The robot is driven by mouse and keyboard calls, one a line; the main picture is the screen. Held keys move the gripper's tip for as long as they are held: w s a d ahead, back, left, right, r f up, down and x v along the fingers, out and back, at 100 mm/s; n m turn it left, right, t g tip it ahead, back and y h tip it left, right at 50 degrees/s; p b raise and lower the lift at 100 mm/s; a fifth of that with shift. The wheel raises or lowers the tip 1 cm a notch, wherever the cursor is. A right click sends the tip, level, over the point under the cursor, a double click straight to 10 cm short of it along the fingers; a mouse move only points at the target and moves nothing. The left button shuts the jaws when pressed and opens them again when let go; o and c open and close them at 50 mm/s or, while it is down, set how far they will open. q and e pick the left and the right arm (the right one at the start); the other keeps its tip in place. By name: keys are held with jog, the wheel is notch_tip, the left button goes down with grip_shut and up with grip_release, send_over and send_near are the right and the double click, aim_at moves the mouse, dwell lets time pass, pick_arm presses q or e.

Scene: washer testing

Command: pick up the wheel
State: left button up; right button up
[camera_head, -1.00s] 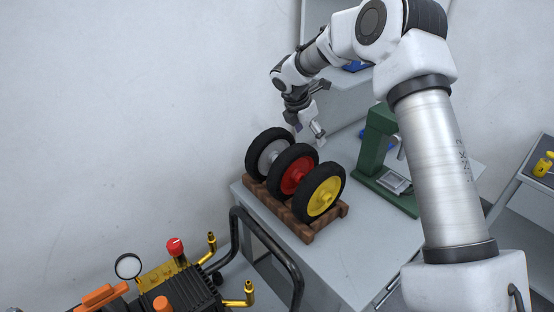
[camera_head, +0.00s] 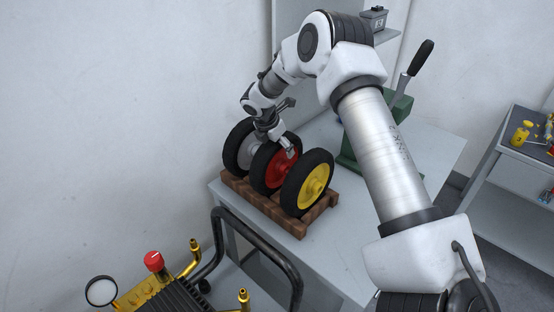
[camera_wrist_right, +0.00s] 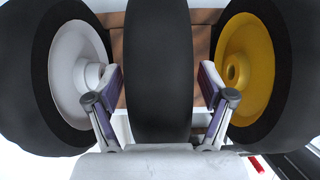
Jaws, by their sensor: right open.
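Three black-tyred wheels stand upright in a row on a brown wooden rack (camera_head: 298,226). Their hubs are grey (camera_head: 232,152), red (camera_head: 275,174) and yellow (camera_head: 314,186). My right gripper (camera_head: 280,147) is at the top of the middle, red wheel. In the right wrist view, the fingers of my right gripper (camera_wrist_right: 161,90) are open on either side of the middle tyre (camera_wrist_right: 158,45), with a gap on each side. The white-grey wheel (camera_wrist_right: 75,65) is at left there and the yellow wheel (camera_wrist_right: 245,65) at right. My left gripper is not in view.
The rack stands on a grey table (camera_head: 335,255) beside a wall. A green press (camera_head: 352,160) with a black-handled lever stands behind my right arm. A dark tubular rail (camera_head: 285,255) is in front of the table. A side shelf (camera_head: 500,150) holds yellow items.

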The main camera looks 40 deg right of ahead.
jog(key=shift+d+f, duration=0.15)
jog(key=shift+f, duration=0.25)
grip_shut()
jog(key=shift+r, duration=0.1)
jog(key=shift+w+r, duration=0.1)
jog(key=shift+r, duration=0.15)
notch_tip(320, 180, up, 18)
jog(key=b, duration=0.4)
jog(key=shift+f, duration=0.25)
